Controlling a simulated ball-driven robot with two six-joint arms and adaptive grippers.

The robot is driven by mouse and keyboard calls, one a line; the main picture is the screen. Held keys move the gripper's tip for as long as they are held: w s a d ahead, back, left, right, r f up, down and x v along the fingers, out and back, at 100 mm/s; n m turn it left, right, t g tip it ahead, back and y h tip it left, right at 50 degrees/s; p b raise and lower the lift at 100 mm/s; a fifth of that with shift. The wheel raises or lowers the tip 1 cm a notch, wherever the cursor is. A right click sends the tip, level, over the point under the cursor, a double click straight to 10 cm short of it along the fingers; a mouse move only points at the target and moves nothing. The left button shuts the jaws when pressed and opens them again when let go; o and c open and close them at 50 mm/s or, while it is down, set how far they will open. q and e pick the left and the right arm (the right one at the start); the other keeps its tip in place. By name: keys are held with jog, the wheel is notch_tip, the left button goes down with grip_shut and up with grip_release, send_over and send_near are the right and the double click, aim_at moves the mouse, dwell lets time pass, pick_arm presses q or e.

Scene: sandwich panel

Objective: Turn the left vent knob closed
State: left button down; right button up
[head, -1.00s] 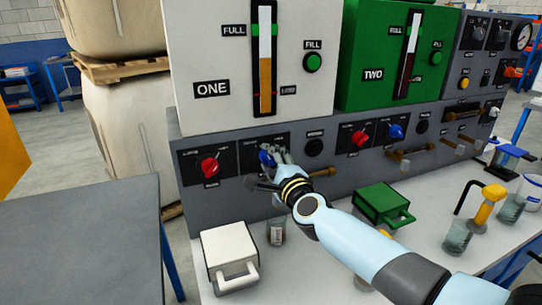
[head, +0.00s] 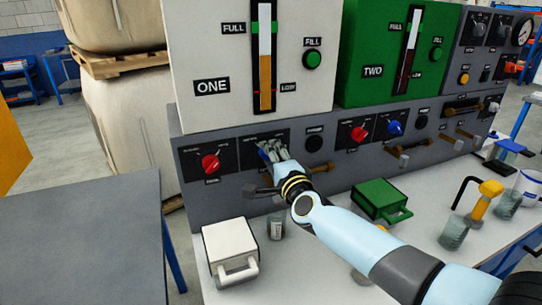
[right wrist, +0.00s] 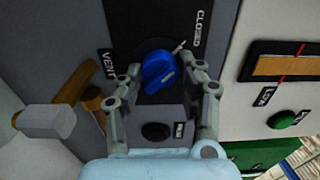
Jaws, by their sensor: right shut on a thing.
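The left vent knob is the blue knob (head: 263,154) on the dark panel below the white tank marked ONE. My right gripper (head: 271,151) reaches it from the front and hides much of it in the head view. In the right wrist view the blue knob (right wrist: 158,71) sits between the two fingertips of my right gripper (right wrist: 168,72), which is shut on it. The word CLOSED (right wrist: 202,28) is printed to the upper right of the knob, and a VENT label (right wrist: 106,64) is to its left. A pale line lies between the knob and CLOSED. My left gripper is not in view.
A red knob (head: 210,163) is left of the blue one. A black button (head: 314,144) and brown-handled levers are close to my right gripper. A white box with a handle (head: 229,250), a glass jar (head: 276,227) and a green box (head: 380,199) stand on the counter below.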

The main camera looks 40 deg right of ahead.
jog(key=shift+f, duration=0.1)
jog(key=o, duration=1.1)
jog(key=shift+o, duration=0.2)
jog(key=shift+s, duration=0.1)
jog(key=v, duration=1.2)
